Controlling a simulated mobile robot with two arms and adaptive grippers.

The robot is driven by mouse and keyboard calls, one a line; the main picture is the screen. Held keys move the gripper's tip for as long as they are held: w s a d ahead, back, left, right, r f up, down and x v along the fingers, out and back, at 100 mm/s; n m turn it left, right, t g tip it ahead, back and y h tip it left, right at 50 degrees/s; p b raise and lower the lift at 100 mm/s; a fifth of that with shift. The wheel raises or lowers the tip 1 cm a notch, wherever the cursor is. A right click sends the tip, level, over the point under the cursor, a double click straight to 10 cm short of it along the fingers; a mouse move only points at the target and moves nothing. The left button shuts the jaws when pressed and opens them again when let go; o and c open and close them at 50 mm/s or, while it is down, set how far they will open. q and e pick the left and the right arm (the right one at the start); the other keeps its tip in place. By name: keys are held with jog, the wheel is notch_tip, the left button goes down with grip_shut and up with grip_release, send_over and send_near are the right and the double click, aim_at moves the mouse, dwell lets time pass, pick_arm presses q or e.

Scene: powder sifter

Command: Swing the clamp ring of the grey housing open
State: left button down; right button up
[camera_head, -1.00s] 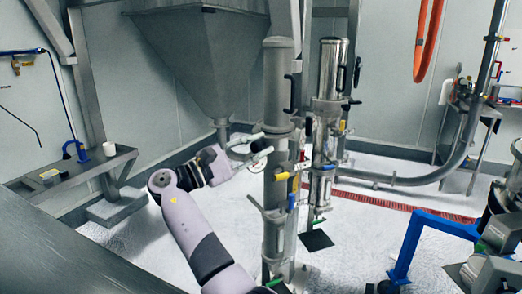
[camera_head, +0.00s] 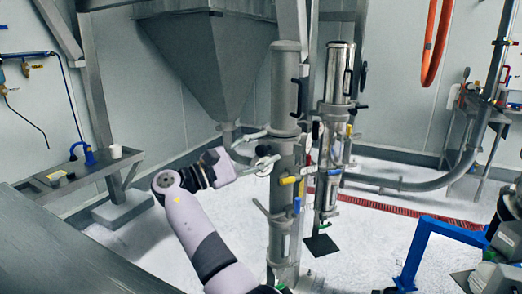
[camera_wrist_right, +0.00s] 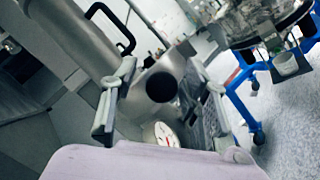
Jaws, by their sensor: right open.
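The grey housing (camera_head: 285,95) is a tall upright cylinder in the middle of the head view. A band that looks like its clamp ring (camera_head: 286,132) sits at a joint partway down; its exact outline and latch are hard to make out. My right gripper (camera_head: 262,147) is open at the left side of the housing, near that joint. In the right wrist view, its two fingers stand apart, with a black round end (camera_wrist_right: 162,87) and a dial gauge (camera_wrist_right: 165,135) showing between them. I cannot tell whether either finger touches the housing. My left gripper is not in view.
A shiny cylinder (camera_head: 335,90) stands close to the right of the housing. A grey hopper (camera_head: 205,65) hangs behind my right arm. A yellow handle (camera_head: 288,180) and a blue one (camera_head: 297,206) stick out lower down. A blue frame (camera_head: 415,250) stands at right.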

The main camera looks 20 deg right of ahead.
jog(key=shift+r, duration=0.15)
jog(key=r, duration=1)
jog(key=shift+s, duration=0.25)
jog(key=shift+w+f, duration=0.15)
jog(key=shift+w, duration=0.15)
jog(key=shift+s, duration=0.15)
jog(key=shift+f, duration=0.1)
